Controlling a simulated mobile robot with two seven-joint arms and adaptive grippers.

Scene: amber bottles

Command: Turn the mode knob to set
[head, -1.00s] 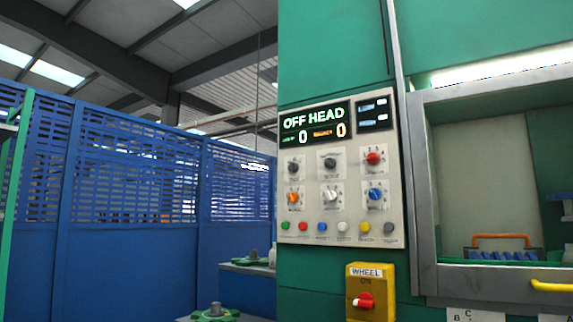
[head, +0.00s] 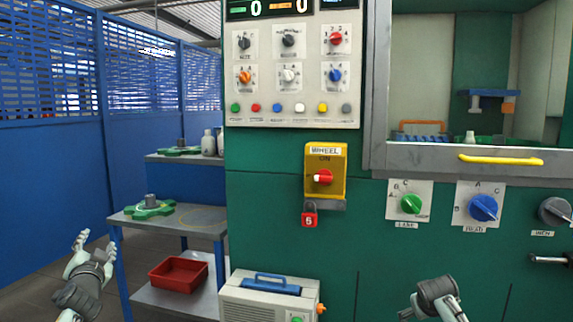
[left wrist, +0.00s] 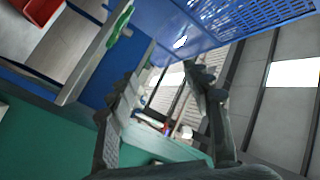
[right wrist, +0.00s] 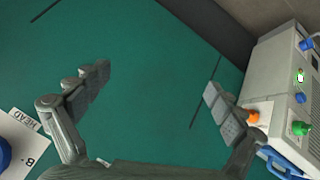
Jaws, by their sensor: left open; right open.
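The control panel (head: 290,75) is on the green machine at the top of the head view. It carries two rows of knobs: a black knob (head: 243,43), another black knob (head: 289,41), a red knob (head: 336,38), an orange knob (head: 245,77), a white knob (head: 289,75) and a blue knob (head: 335,75). Their labels are too small to read, so I cannot tell which is the mode knob. My left gripper (head: 97,246) is open and empty, low at the left, away from the panel. My right gripper (right wrist: 158,78) is open and empty before the green front, below the panel.
A yellow WHEEL switch (head: 340,170) with a red padlock (head: 309,218) sits below the panel. Larger green (head: 411,204) and blue (head: 483,208) knobs are to the right. A yellow handle (head: 500,159) juts out above them. A side table (head: 190,226) and red tray (head: 178,274) stand left.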

